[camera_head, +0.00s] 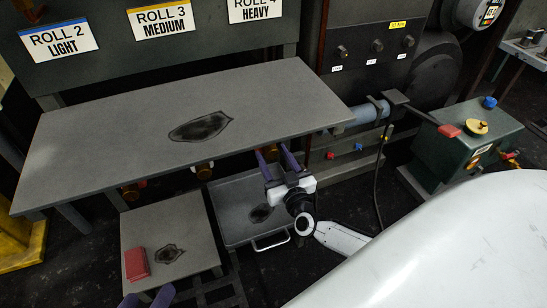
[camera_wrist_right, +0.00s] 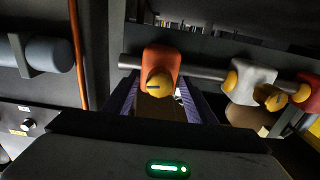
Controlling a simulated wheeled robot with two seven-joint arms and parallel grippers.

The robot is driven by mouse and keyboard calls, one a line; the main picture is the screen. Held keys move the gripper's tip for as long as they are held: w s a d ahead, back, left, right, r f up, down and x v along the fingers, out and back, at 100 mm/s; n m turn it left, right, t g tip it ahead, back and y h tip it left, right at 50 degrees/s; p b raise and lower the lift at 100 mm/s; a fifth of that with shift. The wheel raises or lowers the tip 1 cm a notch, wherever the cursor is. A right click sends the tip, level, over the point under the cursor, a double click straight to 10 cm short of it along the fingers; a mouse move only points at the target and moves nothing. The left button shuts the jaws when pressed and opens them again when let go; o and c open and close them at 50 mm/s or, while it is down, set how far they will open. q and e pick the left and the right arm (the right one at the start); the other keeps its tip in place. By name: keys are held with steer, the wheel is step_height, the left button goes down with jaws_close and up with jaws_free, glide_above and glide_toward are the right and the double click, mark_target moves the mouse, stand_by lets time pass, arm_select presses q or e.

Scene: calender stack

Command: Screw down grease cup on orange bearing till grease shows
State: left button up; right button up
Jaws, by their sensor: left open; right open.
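The orange bearing (camera_wrist_right: 161,58) sits on a grey horizontal shaft in the right wrist view. Its yellow grease cup (camera_wrist_right: 160,84) faces the camera, with a dark slot mark on it. My right gripper (camera_wrist_right: 160,98) is open, with one purple finger on each side below the bearing and cup; I cannot tell whether they touch. In the head view, my right gripper (camera_head: 276,162) reaches under the front edge of the grey table, its fingertips partly hidden. My left gripper (camera_head: 147,297) shows only its open purple fingertips at the bottom edge. No grease can be made out.
A grey-white bearing (camera_wrist_right: 252,84) and a red bearing (camera_wrist_right: 308,92) with yellow cups share the shaft. The grey table (camera_head: 110,125) overhangs this area. A tray (camera_head: 230,220) is below the right gripper.

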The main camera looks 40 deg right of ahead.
steer(key=c, duration=1)
steer(key=shift+c, duration=0.2)
arm_select(q)
steer(key=shift+r, duration=0.1)
arm_select(e)
steer(key=shift+m, duration=0.3)
steer(key=shift+m, duration=0.3)
steer(key=m, duration=0.2)
steer(key=shift+m, duration=0.4)
arm_select(q)
steer(key=shift+f, duration=0.25)
arm_select(e)
steer(key=shift+m, duration=1.9)
